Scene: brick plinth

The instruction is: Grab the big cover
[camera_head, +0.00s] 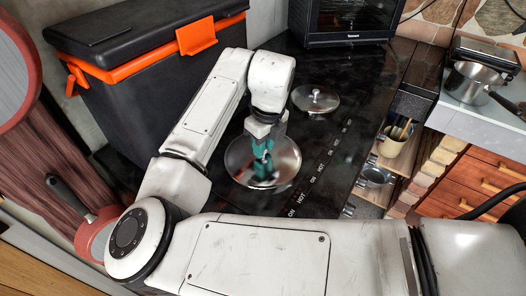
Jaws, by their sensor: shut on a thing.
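The big cover (283,174) is a round, shiny metal lid lying on the black stovetop, in the middle of the head view. My gripper (263,172) points down over its centre, with teal fingers. The fingers are shut on the cover's knob, which they mostly hide. I cannot tell whether the cover is lifted off the surface. A smaller metal cover (316,99) with a knob lies on the stovetop behind and to the right, apart from my gripper.
A black cooler box with orange trim (137,75) stands at the left. A black oven (348,22) is at the back. A pot (473,84) sits on the right counter. A red pan (96,232) is at the lower left. Shelves hold a utensil cup (393,139).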

